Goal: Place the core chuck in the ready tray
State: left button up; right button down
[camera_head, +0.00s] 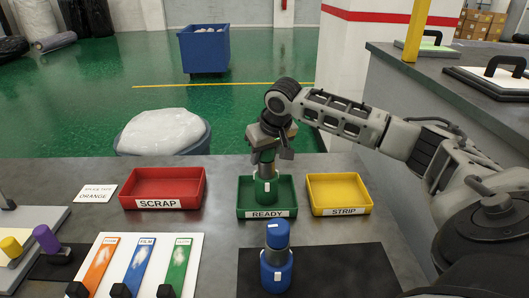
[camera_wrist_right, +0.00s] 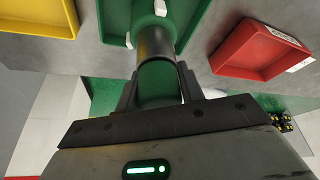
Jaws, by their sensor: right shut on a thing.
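The green core chuck (camera_head: 265,188) is upright at the green READY tray (camera_head: 284,197), with its lower end inside the tray's outline. I cannot tell if it touches the tray floor. My right gripper (camera_head: 266,162) is shut on its upper part from above. In the right wrist view, the fingers (camera_wrist_right: 160,88) stand on both sides of the chuck (camera_wrist_right: 157,77), which shows green with a dark grey band. The green tray (camera_wrist_right: 199,12) lies beyond it. My left gripper is not in view.
The red SCRAP tray (camera_head: 165,185) stands left of the READY tray, the yellow STRIP tray (camera_head: 339,193) close on its right. A blue chuck (camera_head: 277,262) stands on a dark mat (camera_head: 350,270) in front. Sample strips (camera_head: 140,265) and purple (camera_head: 46,238) and yellow (camera_head: 11,246) pieces lie left.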

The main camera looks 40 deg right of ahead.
jog(key=c, duration=0.9)
grip_release()
jog(key=shift+f, duration=0.1)
jog(key=v, duration=1.2)
jog(key=shift+s, duration=0.1)
